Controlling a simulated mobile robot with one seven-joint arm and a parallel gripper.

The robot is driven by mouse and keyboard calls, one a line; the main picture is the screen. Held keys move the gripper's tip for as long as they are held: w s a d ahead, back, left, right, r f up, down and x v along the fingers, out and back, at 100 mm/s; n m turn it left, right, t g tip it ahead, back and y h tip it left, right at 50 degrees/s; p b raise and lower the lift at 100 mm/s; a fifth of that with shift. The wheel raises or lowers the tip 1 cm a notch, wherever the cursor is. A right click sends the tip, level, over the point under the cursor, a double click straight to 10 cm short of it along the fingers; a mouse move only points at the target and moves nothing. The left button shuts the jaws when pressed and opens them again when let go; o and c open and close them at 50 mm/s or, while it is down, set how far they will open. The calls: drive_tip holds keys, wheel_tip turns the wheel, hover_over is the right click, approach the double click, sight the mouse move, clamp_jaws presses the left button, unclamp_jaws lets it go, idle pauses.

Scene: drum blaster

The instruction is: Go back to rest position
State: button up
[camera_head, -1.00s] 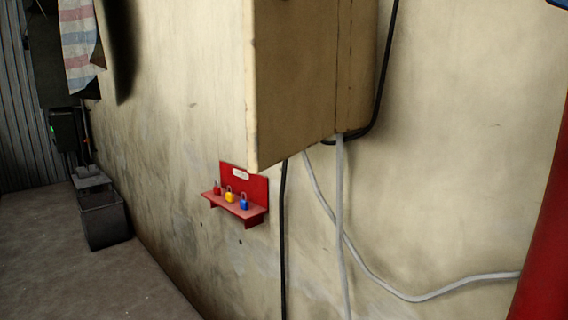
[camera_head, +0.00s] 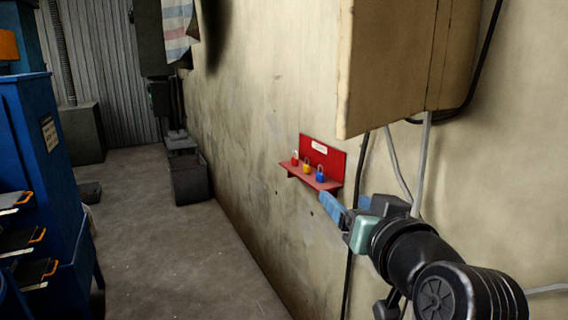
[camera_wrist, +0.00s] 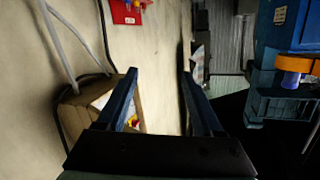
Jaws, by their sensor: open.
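My gripper (camera_head: 345,207) is at the right in the head view, raised in front of the beige wall, with my black arm behind it. A red wall shelf (camera_head: 318,180) with a red, a yellow and a blue padlock is beyond the fingertips in the head view. The shelf also shows at the top of the wrist view (camera_wrist: 125,12). I cannot tell how far the gripper is from it.
A beige cabinet (camera_head: 395,70) hangs on the wall above my arm, with cables (camera_head: 415,170) below it. A dark bin (camera_head: 188,178) stands against the wall. A blue cabinet (camera_head: 45,150) with trays is at the left. The grey floor (camera_head: 170,260) between is clear.

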drive_tip(key=s+a+f+t+h, duration=0.1)
drive_tip(key=s+a, duration=0.2)
drive_tip(key=a, duration=0.3)
drive_tip(key=s+a+f+h, duration=0.1)
drive_tip(key=s+a+f, duration=0.1)
drive_tip(key=a, duration=0.3)
drive_tip(key=s+r+t, duration=0.5)
drive_tip(key=s+r, duration=0.1)
drive_tip(key=r, duration=0.7)
drive_tip(key=s+r+t, duration=0.5)
drive_tip(key=s+r, duration=0.2)
drive_tip(key=r, duration=0.5)
drive_tip(key=shift+r+n, duration=0.35)
drive_tip(key=shift+n, duration=0.05)
drive_tip(key=shift+a, duration=0.1)
